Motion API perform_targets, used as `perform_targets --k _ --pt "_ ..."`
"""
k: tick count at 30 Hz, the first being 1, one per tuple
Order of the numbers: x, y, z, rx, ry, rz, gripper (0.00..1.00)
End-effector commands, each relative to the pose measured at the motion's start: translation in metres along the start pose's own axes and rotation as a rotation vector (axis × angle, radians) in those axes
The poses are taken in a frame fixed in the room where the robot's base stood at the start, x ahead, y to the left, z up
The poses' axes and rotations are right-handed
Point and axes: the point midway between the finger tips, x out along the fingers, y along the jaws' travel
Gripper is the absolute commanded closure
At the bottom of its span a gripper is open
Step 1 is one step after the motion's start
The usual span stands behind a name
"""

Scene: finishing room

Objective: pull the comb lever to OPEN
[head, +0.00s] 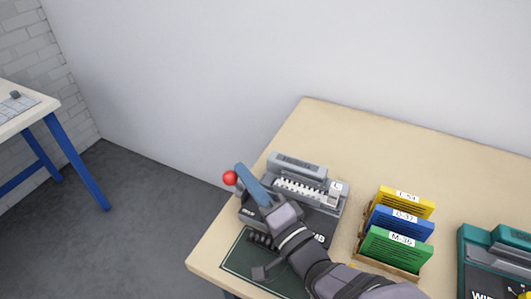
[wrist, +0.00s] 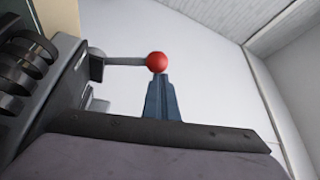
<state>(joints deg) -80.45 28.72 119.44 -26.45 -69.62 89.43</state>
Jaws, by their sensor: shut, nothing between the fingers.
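The comb binding machine (head: 283,213) is grey and stands at the left end of the table. Its lever ends in a red ball knob (head: 230,178) on the machine's left side. In the wrist view the knob (wrist: 157,62) sits at the end of a grey lever rod (wrist: 124,61) that runs out sideways from the machine (wrist: 65,90). My gripper (head: 241,168) is shut and empty, with its blue-grey fingers beside the knob. In the wrist view the fingertips (wrist: 160,78) reach up to the knob's lower edge; whether they touch it I cannot tell.
A rack of yellow (head: 405,203), blue (head: 401,223) and green (head: 396,248) booklets stands right of the machine. A teal machine (head: 497,260) is at the far right. A dark green mat (head: 238,256) lies in front. The table (head: 330,128) is clear behind.

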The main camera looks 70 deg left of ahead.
Motion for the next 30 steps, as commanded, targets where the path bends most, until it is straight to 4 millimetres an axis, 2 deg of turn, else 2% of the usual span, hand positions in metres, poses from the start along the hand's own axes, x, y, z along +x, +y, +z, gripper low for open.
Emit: perform_targets --k 1,11,14,24,30 --pt "-0.001 0.002 0.005 0.001 -0.012 0.005 1.00" --pt "0.000 -0.003 0.005 0.000 -0.015 0.004 1.00" --pt "0.002 -0.013 0.002 0.000 -0.015 0.002 1.00" --pt "0.010 -0.066 -0.015 -0.002 -0.005 -0.002 1.00" --pt "0.013 -0.088 -0.022 0.000 -0.002 -0.002 1.00"
